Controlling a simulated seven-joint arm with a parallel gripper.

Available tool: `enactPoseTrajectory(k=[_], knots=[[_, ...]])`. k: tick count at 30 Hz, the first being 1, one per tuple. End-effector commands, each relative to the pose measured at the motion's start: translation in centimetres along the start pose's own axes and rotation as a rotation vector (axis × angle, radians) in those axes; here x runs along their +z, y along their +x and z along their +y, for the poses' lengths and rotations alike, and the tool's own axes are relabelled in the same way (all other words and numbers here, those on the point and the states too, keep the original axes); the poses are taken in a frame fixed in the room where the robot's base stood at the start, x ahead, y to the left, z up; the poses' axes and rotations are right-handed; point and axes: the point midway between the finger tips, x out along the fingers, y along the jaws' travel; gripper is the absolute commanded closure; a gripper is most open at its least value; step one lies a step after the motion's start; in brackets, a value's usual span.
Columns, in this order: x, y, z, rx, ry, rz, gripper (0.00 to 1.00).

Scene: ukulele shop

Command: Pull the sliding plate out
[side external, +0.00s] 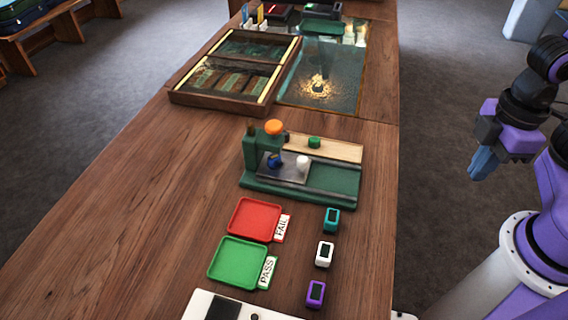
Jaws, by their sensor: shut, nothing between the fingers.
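The sliding plate (286,172) is a flat grey plate on the green base of a small bench fixture (260,153). A white knob (302,163) stands at its right part, and a dark blue piece (274,160) sits near its left end. The plate's left end lies beneath the fixture's green head with an orange knob (274,127). Bare green base (338,180) shows to the right of the plate. My gripper (481,172) is shut and empty, off the right side of the table and well apart from the fixture.
A red tray (255,219) marked FAIL and a green tray (238,262) marked PASS lie in front. Small teal (332,220), white (324,253) and purple (315,293) devices stand beside them. A wooden case (238,71) lies behind. The table's left side is clear.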

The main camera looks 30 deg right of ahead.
Motion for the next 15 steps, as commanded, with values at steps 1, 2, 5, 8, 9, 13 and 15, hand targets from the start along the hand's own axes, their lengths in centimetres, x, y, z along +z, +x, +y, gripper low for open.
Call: enactPoseTrajectory(k=[1, 2, 5, 8, 9, 13, 15], knots=[[0.0, 0.0, 0.0, 0.000, 0.000, 0.000, 0.97], [0.0, 0.0, 0.0, 0.000, 0.000, 0.000, 0.87], [-0.8, -0.3, 0.1, -0.007, -0.007, 0.006, 0.54], [-3.0, -1.2, 0.7, -0.027, -0.037, 0.025, 0.52], [-4.4, -1.8, 1.0, -0.039, -0.056, 0.038, 0.52], [-9.8, -4.0, 3.0, -0.081, -0.144, 0.099, 0.52], [-12.8, -5.3, 4.3, -0.099, -0.199, 0.141, 0.52]])
